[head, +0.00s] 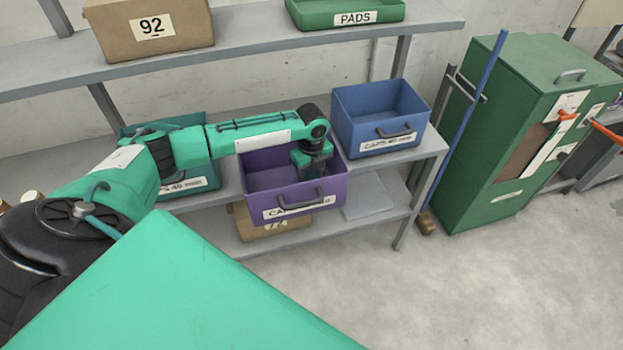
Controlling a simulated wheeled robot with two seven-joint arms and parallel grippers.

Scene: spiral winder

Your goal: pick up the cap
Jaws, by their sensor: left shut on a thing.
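My left gripper (314,172) points down into the purple bin (265,176), near its front right corner and just behind the front handle. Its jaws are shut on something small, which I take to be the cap. The cap itself does not show; the fingers and the front wall of the bin hide it. The purple bin has a partly covered white label beginning with "CA" and juts out from the shelf. The visible part of its floor looks empty. My right gripper is not in view.
A blue bin (378,120) stands right of the purple one, and a green bin (195,178) stands left, partly behind my arm. A cardboard box (265,222) sits on the lower shelf. A blue-handled broom (470,115) and green cabinet (530,125) stand right. The front floor is clear.

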